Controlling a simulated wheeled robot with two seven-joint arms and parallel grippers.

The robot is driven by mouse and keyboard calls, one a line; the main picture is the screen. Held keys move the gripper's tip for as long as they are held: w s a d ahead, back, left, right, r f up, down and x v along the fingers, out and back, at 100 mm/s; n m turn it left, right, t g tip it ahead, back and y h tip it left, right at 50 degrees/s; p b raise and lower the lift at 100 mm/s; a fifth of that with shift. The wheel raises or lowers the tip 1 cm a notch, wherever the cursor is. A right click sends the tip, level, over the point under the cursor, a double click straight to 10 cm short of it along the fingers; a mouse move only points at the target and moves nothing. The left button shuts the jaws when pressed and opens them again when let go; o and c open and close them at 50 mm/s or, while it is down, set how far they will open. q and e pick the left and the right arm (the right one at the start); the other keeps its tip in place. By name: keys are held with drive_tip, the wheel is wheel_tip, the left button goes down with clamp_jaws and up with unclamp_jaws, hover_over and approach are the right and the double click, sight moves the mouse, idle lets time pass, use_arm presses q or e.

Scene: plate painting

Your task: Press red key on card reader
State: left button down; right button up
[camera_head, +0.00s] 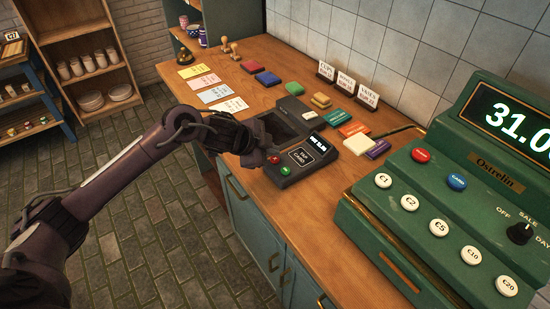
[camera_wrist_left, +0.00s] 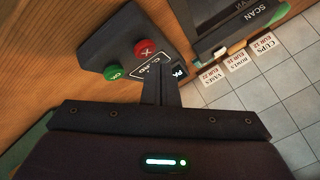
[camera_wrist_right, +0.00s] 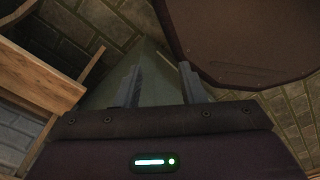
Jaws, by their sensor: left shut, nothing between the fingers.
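The card reader (camera_head: 300,176) is a dark terminal on the wooden counter, with a small lit display and a "tap card" label. Its red key (camera_head: 274,159) and green key (camera_head: 286,170) sit on its near-left side. In the left wrist view, the red key (camera_wrist_left: 145,47) bears an X and the green key (camera_wrist_left: 113,71) reads OK. My left gripper (camera_head: 264,156) is shut and empty, its tips close beside the red key; whether they touch it I cannot tell. My right gripper (camera_wrist_right: 159,78) is open and empty, away from the counter.
A green cash register (camera_head: 420,230) stands to the right on the counter (camera_head: 335,205). A dark scanner tray (camera_head: 283,128) lies behind the reader. A tiled wall bounds the counter.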

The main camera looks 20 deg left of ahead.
sight(271, 161)
use_arm(q)
drive_tip(key=shift+f, duration=0.4)
drive_tip(key=shift+f+b, duration=0.4)
drive_tip(key=shift+f, duration=0.1)
idle(0.8)
drive_tip(key=shift+r, duration=0.1)
drive_tip(key=shift+r+p, duration=0.8)
drive_tip(key=shift+p, duration=0.2)
wheel_tip(271, 161, up, 5)
drive_tip(key=p, duration=0.5)
drive_tip(key=shift+r, duration=0.1)
